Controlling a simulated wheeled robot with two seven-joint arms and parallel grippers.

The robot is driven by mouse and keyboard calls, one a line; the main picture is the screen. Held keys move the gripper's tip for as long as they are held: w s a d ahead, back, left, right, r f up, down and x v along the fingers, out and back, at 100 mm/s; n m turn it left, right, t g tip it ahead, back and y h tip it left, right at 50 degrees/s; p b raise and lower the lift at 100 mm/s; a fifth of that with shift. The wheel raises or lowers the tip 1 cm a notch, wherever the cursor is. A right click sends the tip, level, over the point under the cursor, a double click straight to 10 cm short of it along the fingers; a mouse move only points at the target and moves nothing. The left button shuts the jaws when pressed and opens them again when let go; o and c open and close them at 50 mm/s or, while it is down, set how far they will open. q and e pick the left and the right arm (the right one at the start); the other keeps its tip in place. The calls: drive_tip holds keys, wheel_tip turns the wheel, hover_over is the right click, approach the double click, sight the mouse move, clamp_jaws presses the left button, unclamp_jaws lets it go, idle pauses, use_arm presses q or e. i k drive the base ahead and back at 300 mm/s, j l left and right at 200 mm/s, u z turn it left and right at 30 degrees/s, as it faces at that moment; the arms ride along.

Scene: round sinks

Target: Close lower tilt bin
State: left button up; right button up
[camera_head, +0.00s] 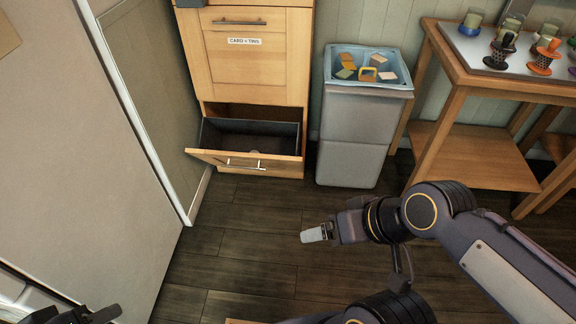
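The lower tilt bin (243,163) is the bottom front of a light wood cabinet. It is tilted open, leaning out towards me, with a metal bar handle on its front and a dark liner (250,132) showing inside. My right gripper (315,234) is in front of the cabinet, to the right of the bin and apart from it; I see it side on and cannot tell if its fingers are parted. My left gripper (100,316) is at the bottom left edge, mostly cut off, far from the bin.
The upper front (243,55), labelled "CARD + TINS", is shut. A grey bin (352,130) with blocks on top stands right of the cabinet. A wooden table (450,75) with small items is further right. A pale panel (80,130) stands at left. Dark floor (240,220) before the cabinet is clear.

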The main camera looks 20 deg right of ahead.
sight(223, 142)
drive_tip(key=j+z, duration=0.15)
drive_tip(key=z, duration=0.35)
drive_tip(key=i+l+z, duration=0.35)
drive_tip(key=i, duration=0.4)
drive_tip(key=l, duration=0.1)
